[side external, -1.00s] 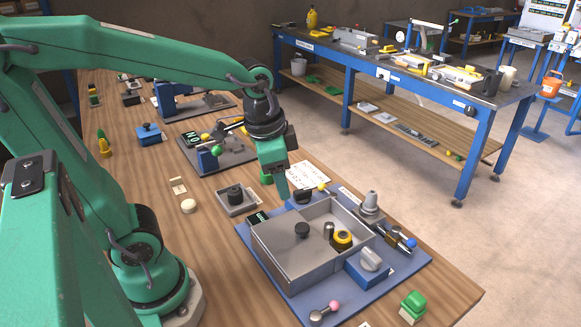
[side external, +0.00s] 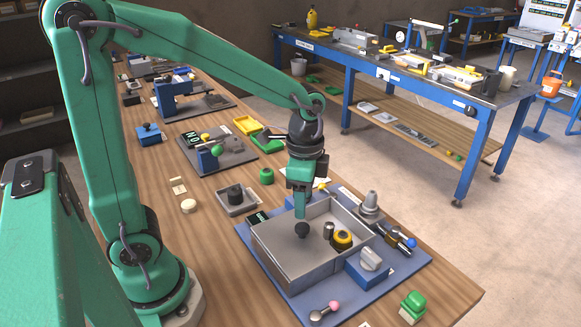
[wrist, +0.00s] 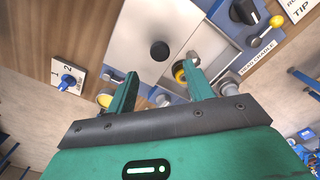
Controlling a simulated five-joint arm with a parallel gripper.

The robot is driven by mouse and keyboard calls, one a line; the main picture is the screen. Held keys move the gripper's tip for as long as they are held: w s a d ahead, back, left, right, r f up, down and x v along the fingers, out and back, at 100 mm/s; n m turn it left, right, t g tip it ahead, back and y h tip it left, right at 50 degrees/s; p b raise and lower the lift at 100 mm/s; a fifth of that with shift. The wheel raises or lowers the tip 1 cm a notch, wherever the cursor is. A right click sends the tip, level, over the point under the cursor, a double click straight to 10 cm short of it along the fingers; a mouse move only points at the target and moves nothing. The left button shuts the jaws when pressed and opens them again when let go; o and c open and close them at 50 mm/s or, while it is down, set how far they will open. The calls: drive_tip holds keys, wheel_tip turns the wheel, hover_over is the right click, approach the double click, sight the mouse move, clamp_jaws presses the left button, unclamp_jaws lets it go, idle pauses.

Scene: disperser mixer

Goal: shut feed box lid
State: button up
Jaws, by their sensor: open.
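The feed box (side external: 296,284) is a grey open-topped tray on a blue base plate. A flat grey lid (side external: 285,240) with a black knob (side external: 302,230) covers its left part; the lid also shows in the wrist view (wrist: 140,30). The right part is uncovered and holds a yellow and black round item (side external: 342,238) and a small metal cylinder (side external: 328,230). My gripper (side external: 301,216) points down just above the knob. In the wrist view its two fingers (wrist: 162,72) are apart, with the knob (wrist: 160,51) beyond and between their tips. Contact cannot be told.
On the blue base plate (side external: 300,309), a grey stepped cone (side external: 370,203), a blue block with a grey knob (side external: 369,262) and a pink-tipped lever (side external: 325,311) stand close around the box. A green block (side external: 412,305) lies right. A grey tray with a black knob (side external: 236,198) stands left.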

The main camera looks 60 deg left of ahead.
sight(303, 226)
drive_tip(key=shift+f, duration=3.6)
clamp_jaws()
drive_tip(key=shift+w, duration=0.1)
